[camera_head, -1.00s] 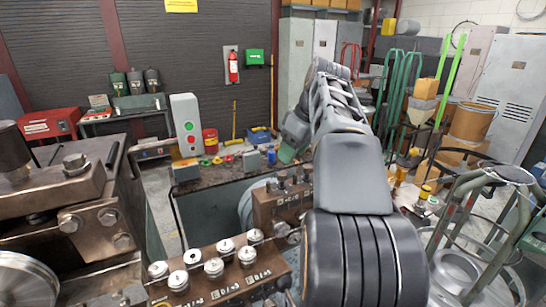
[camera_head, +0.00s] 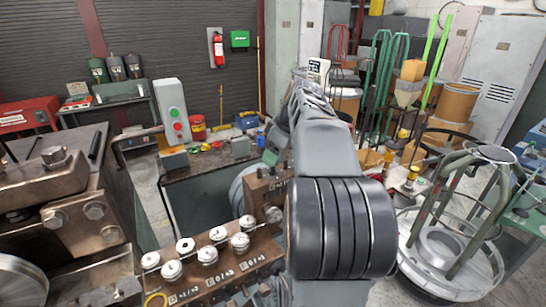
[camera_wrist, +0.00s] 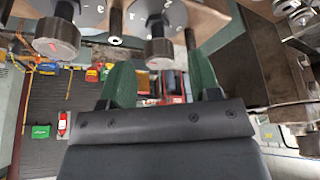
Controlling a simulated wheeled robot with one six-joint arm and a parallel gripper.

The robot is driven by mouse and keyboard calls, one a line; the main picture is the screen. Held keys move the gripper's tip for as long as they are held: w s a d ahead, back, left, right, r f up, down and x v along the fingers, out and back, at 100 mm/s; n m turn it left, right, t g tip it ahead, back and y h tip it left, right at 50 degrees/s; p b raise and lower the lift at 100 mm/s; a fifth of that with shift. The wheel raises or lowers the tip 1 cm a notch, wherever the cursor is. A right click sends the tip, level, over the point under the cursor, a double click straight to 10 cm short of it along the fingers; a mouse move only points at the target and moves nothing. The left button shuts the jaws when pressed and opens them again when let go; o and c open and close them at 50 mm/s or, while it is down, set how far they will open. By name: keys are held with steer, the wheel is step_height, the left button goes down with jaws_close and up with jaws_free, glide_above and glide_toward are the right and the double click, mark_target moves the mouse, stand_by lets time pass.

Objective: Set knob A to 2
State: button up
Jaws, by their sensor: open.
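In the wrist view two dark round knobs stand out from dial plates: a left knob (camera_wrist: 57,36) and a right knob (camera_wrist: 159,48). Digits, among them a 3 and a 1, show on the plates. No letter is readable, so I cannot tell which is knob A. My gripper (camera_wrist: 164,68) is open, its two green fingers spread to either side of the right knob. The knob appears between the fingertips; I see no clear contact. In the head view my arm hides the gripper and most of the brown block (camera_head: 262,192) beyond the rollers.
In the head view several white-capped rollers (camera_head: 208,255) line a brown plate in front. A heavy steel machine (camera_head: 60,195) stands at left, a round reel stand (camera_head: 450,250) at right. In the wrist view a metal block (camera_wrist: 255,70) sits close right of the fingers.

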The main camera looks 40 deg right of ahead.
steer(key=shift+x, duration=0.8)
steer(key=shift+c, duration=0.5)
steer(key=c, duration=0.8)
steer(key=shift+m, duration=0.3)
